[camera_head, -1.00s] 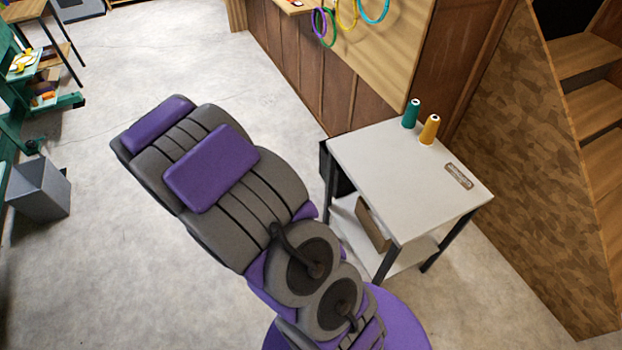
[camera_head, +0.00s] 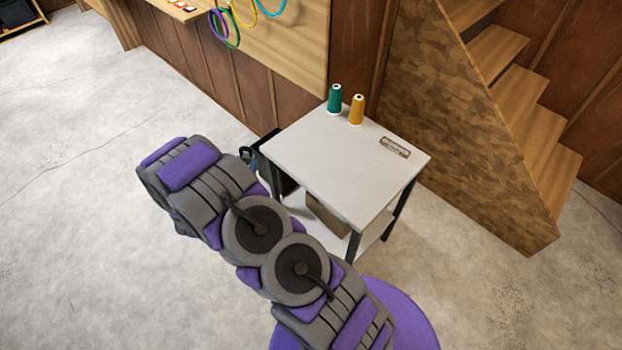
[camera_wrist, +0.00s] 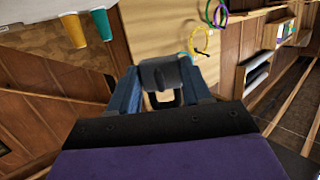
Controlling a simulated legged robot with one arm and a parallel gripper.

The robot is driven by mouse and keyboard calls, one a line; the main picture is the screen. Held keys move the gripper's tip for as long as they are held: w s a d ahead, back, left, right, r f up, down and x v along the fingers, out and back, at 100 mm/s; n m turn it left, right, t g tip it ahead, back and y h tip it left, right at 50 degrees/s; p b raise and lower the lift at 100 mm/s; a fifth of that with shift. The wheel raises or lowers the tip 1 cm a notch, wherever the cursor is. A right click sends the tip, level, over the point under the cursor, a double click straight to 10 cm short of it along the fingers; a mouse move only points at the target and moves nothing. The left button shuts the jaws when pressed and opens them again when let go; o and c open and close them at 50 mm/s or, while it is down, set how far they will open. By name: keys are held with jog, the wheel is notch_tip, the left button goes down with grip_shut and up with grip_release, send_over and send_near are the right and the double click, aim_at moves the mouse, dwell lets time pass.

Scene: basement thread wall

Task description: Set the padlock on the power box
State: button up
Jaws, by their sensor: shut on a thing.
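My gripper (camera_wrist: 162,84) shows in the wrist view with a blue finger on each side. It is shut on a dark grey padlock (camera_wrist: 158,73), whose body sits between the fingertips with a dark loop on the near side. In the head view my arm hides most of the gripper. A small dark and blue part of its end (camera_head: 249,155) shows left of the grey side table, and whether it touches anything there is unclear. I cannot make out a power box in either view.
The side table (camera_head: 335,165) carries a green thread cone (camera_head: 335,99), a yellow thread cone (camera_head: 357,110) and a small label plate (camera_head: 395,147). A dark panel (camera_head: 286,178) is at its left side. Wooden stairs (camera_head: 500,60) rise at right. Floor at left is clear.

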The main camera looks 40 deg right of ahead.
jog(key=s+d+f+m+g+h, duration=0.2)
jog(key=s+f+m+g, duration=0.25)
jog(key=s, duration=0.35)
jog(key=s+d+f+m+g+h, duration=0.1)
jog(key=s+f+m+g+h, duration=0.25)
jog(key=s, duration=0.55)
jog(key=g+y+b, duration=0.1)
jog(key=y+b, duration=0.1)
send_over(308, 182)
jog(key=shift+d+f+n+h, duration=0.2)
jog(key=shift+f+n+h, duration=0.1)
jog(key=shift+f, duration=0.75)
notch_tip(308, 182, down, 3)
jog(key=shift+f+b, duration=0.1)
jog(key=shift+b, duration=0.5)
jog(key=shift+a+f, duration=0.2)
jog(key=shift+r, duration=0.15)
